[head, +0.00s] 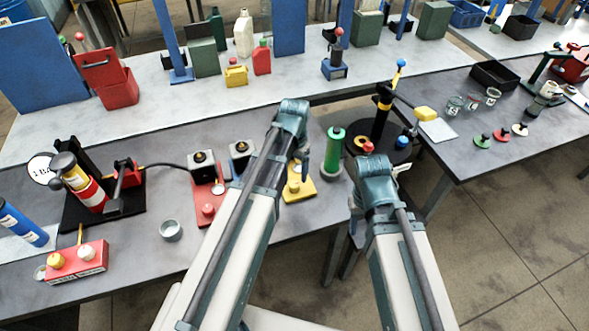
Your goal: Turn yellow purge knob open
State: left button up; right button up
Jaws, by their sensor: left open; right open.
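A yellow knob (294,186) stands on a yellow plate (305,195) near the front edge of the grey table, in the middle of the head view. My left gripper (303,164) points down just above and beside this knob. It is open; whether its fingers touch the knob cannot be told. A second yellow knob (56,260) sits on a red box at the lower left, beside a pale knob. My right gripper (400,170) is open, right of the yellow plate, and partly hidden by its own wrist.
A red plate (218,193) with a red knob (208,209) lies left of the yellow one. A green cylinder (334,150) and a dark round stand (397,154) are close on the right. A small grey cup (171,230) stands on open table.

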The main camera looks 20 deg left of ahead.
aim_at(295, 185)
pick_arm(q)
notch_tip(295, 185, up, 8)
jog(key=p, duration=0.6)
jog(key=shift+p, duration=0.35)
pick_arm(e)
notch_tip(295, 185, up, 8)
pick_arm(q)
jog(key=shift+f, duration=0.15)
pick_arm(e)
jog(key=shift+f, duration=0.1)
pick_arm(q)
jog(key=s+d+f+b, duration=0.3)
jog(key=s+d, duration=0.2)
jog(key=s, duration=0.2)
jog(key=s+d+f+y+b, duration=0.1)
jog(key=s+d+f+b, duration=0.2)
jog(key=s+d, duration=0.2)
jog(key=shift+s+d+n, duration=0.15)
jog(key=shift+s+n, duration=0.25)
jog(key=shift+s, duration=0.65)
pick_arm(e)
notch_tip(295, 185, down, 6)
